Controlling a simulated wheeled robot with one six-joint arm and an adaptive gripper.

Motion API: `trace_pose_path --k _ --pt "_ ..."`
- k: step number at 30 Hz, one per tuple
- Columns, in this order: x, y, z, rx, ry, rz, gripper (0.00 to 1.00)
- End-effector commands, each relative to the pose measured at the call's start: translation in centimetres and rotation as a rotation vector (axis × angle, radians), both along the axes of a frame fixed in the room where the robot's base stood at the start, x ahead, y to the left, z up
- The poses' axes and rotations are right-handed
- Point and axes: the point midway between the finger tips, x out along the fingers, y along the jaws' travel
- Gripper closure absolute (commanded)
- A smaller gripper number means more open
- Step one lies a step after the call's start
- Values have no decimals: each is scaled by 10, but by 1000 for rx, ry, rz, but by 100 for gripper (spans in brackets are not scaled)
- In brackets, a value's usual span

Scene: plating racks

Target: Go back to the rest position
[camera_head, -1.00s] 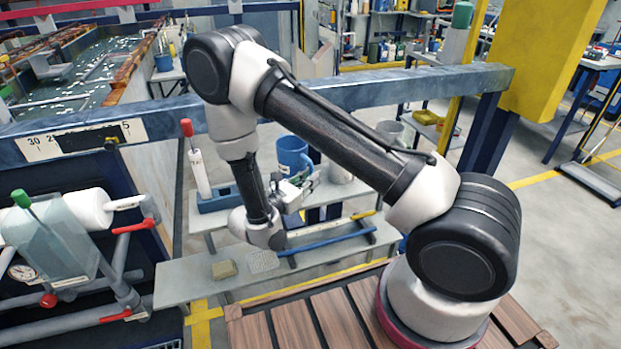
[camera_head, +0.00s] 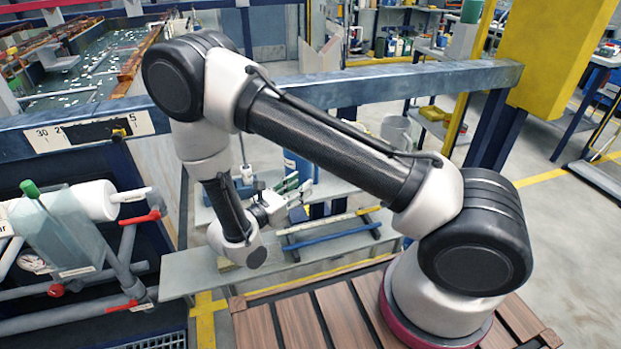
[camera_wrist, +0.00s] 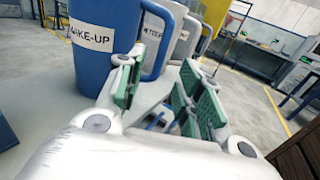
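My gripper (camera_head: 292,190) is over the low grey shelves in front of the steel rail, at the end of my bent arm. In the wrist view my gripper (camera_wrist: 160,88) has its green-padded fingers spread apart, with nothing between them. A blue jug labelled "MAKE-UP" (camera_wrist: 98,60) stands just beyond the left finger. The jug (camera_head: 299,165) is mostly hidden behind my arm in the head view. A grey-white jug (camera_wrist: 186,35) stands behind it; its label is only partly readable.
The steel rail (camera_head: 400,85) runs behind my arm to a yellow post (camera_head: 560,55). A blue bar (camera_head: 331,236) lies on the lower shelf (camera_head: 190,275). Pipes with red valve handles (camera_head: 140,217) stand at the left. The floor at the right is open.

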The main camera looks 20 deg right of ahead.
Motion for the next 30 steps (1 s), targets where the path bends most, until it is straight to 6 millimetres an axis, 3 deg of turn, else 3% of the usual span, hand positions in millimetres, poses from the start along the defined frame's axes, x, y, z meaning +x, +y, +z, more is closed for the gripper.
trace_pose_path --k 6,12,16,19,21,30 --pt "-17 30 0 1 -1 1 64" --pt "-22 36 -1 1 5 -1 64" --pt "-34 24 -12 30 45 -62 64" --pt "-59 1 -19 51 82 -163 64" --pt "-80 -12 -7 120 88 -275 64" --pt "-120 -47 60 485 1 -675 64"
